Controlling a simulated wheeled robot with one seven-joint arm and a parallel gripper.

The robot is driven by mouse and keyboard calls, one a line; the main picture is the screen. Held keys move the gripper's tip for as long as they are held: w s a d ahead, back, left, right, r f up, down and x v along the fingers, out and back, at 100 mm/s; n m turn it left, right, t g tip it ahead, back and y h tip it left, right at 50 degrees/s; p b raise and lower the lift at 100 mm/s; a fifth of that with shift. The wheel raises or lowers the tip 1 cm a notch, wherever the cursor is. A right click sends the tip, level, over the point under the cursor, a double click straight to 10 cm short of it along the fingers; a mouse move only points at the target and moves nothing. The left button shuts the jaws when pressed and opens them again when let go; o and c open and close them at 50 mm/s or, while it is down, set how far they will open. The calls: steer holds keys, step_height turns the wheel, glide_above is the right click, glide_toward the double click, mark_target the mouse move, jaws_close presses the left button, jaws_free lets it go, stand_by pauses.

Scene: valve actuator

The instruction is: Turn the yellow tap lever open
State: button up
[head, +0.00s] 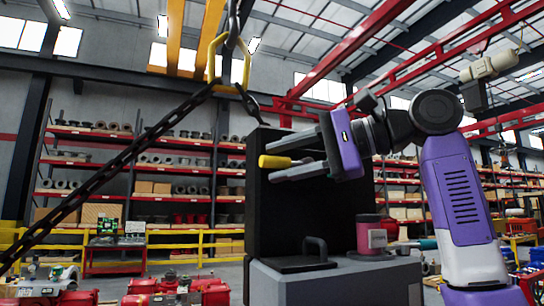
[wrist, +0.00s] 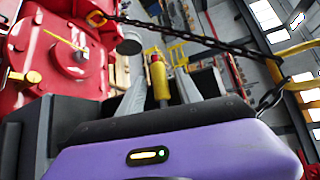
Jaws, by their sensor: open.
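The yellow tap lever (head: 274,161) shows in the head view as a short, rounded yellow bar in front of a black upright panel. Its mounting is hidden. In the wrist view the lever (wrist: 161,82) is a yellow bar with a reddish end, lying between the grey fingers of my gripper (wrist: 161,75). A gap seems to show on each side, so the fingers do not look closed on it.
A dark red can (head: 371,234) stands on the cabinet. A heavy black chain (head: 110,170) slants down at the left. Large red machinery (wrist: 60,60) fills the wrist view's left side.

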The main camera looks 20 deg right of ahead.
steer(key=shift+x, duration=0.95)
steer(key=shift+c, duration=0.4)
jaws_close()
steer(key=shift+f, duration=0.1)
stand_by(0.3)
